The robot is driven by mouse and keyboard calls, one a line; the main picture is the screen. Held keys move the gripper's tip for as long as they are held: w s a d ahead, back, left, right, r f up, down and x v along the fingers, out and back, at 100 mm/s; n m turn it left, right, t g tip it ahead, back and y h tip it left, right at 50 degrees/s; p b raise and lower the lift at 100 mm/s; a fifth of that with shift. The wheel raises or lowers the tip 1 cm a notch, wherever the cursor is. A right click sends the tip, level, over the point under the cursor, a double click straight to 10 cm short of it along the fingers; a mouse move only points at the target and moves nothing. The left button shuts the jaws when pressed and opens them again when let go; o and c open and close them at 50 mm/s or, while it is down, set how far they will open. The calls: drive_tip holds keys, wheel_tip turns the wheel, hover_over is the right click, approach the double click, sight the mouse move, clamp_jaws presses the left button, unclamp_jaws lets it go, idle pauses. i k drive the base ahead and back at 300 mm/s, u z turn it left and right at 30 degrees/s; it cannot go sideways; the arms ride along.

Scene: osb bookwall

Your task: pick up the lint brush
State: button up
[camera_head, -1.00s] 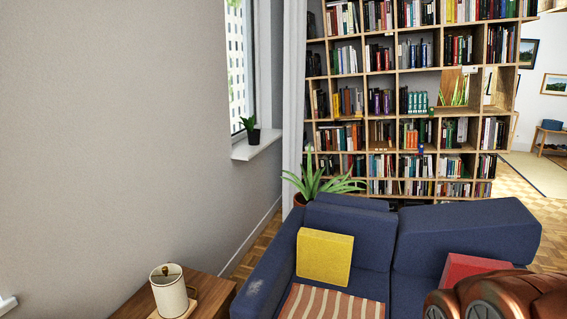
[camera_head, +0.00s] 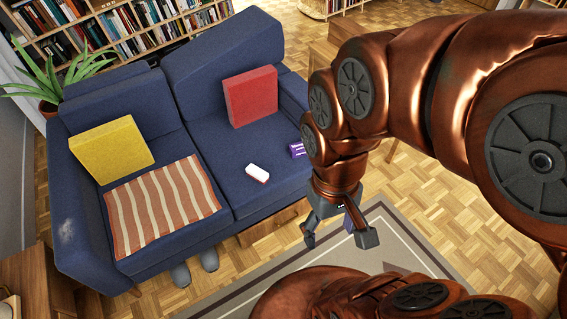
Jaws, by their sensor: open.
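A small white object (camera_head: 257,172) with a reddish lower edge lies on the right seat of the blue sofa. It may be the lint brush, but it is too small to tell. A small purple item (camera_head: 298,150) lies to its right near the seat's right end, partly hidden by my arm. My gripper (camera_head: 338,239) is open and points down, to the right of and lower in the picture than the white object, apart from it. I see nothing between its fingers.
The blue sofa (camera_head: 182,153) carries a yellow cushion (camera_head: 112,150), a red cushion (camera_head: 250,97) and a striped cloth (camera_head: 160,205). Grey slippers (camera_head: 209,259) stand on the floor at its front. A wooden side table (camera_head: 45,285) is at lower left. A patterned rug (camera_head: 395,232) lies below my gripper.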

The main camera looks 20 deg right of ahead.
sight(256, 172)
drive_tip(key=k, duration=0.6)
drive_tip(key=u, duration=0.45)
drive_tip(key=i, duration=1.05)
drive_tip(key=u, duration=0.55)
